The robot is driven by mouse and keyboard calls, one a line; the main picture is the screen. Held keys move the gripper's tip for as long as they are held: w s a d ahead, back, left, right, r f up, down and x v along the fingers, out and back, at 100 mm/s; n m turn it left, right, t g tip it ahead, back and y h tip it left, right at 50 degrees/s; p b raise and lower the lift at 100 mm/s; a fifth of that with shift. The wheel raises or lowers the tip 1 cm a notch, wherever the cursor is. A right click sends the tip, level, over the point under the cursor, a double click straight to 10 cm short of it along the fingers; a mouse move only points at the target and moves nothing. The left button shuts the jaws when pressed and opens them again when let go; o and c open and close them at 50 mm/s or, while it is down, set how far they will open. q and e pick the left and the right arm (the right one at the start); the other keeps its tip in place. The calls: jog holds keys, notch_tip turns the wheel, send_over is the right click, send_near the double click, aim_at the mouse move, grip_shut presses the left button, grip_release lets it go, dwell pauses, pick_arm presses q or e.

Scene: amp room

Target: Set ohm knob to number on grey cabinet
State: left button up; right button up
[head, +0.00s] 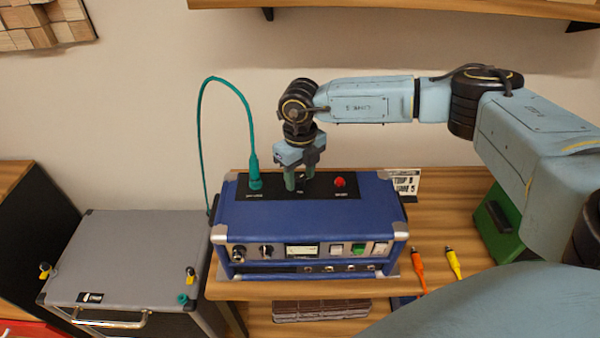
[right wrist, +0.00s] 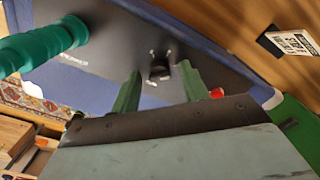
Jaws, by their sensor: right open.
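The blue amp (head: 300,222) stands on the wooden bench with a black panel on its top. A small black knob (right wrist: 159,72) with white marks around it sits on that panel. I take it for the ohm knob; its setting is too small to read. My right gripper (head: 300,183) points down over the panel. In the right wrist view its green fingers (right wrist: 158,86) are open, one on each side of the knob, without visible contact. The grey cabinet (head: 140,250) stands left of the amp; its small black label (head: 90,297) is not readable. My left gripper is out of view.
A teal plug (head: 254,178) with a looped cable stands in the panel's left. A red button (head: 340,182) is right of my fingers. A white card (head: 407,183) stands behind the amp's right. Orange (head: 419,268) and yellow (head: 453,262) plugs lie on the bench (head: 460,210).

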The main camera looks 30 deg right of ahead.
jog(key=shift+c, duration=1.5)
grip_shut()
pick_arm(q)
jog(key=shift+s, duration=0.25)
